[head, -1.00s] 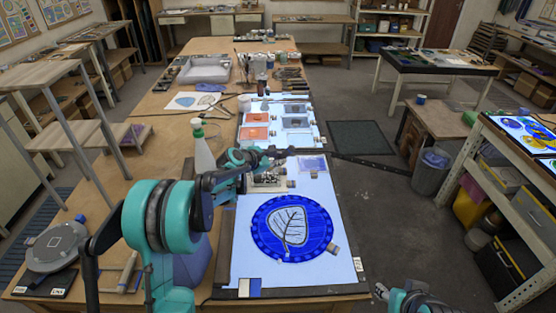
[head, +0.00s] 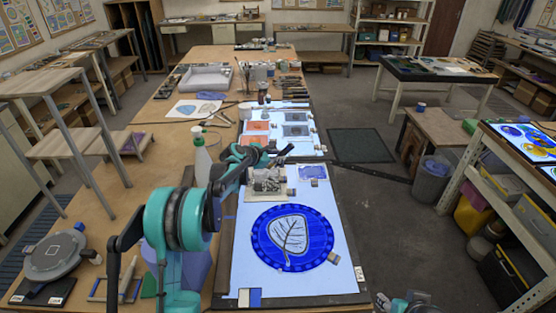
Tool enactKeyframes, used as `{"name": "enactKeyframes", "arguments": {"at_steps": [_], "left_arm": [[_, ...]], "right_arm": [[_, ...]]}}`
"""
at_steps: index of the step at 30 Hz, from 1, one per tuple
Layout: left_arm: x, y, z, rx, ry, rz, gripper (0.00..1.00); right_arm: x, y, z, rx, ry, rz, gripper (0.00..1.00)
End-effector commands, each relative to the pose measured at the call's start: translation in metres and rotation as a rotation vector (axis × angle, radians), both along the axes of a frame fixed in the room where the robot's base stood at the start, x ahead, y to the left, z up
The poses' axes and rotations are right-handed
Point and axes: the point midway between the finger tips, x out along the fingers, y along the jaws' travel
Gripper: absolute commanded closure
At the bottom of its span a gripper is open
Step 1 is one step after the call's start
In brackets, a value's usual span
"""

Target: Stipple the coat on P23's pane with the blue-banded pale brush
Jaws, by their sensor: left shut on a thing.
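A round blue pane (head: 318,243) with a pale, dark-veined leaf lies on the lit white panel (head: 340,285) in front. Small blocks sit at its rim; I cannot read which pane is P23. Smaller panes, an orange one (head: 256,126) and a grey one (head: 296,130), lie on the panel behind. My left gripper (head: 281,152) is beyond the round pane, near the gap between the two panels. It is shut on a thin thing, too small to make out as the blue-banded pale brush. My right gripper (head: 384,299) shows only partly at the bottom edge; its jaws are unclear.
A patterned plate (head: 267,182) and a small blue-violet pane (head: 313,171) lie at the near panel's far end. A spray bottle (head: 202,163) stands left of my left arm. A round grey turntable (head: 55,252) is at the front left.

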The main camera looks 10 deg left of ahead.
Motion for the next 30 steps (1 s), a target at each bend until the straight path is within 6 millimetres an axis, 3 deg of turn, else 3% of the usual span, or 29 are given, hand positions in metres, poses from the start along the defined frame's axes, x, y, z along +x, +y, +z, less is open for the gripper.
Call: {"name": "enactKeyframes", "arguments": {"at_steps": [30], "left_arm": [[0.0,0.0,-0.016,0.0,0.0,0.0,1.0]], "right_arm": [[0.0,0.0,-0.012,0.0,0.0,0.0,0.58]]}}
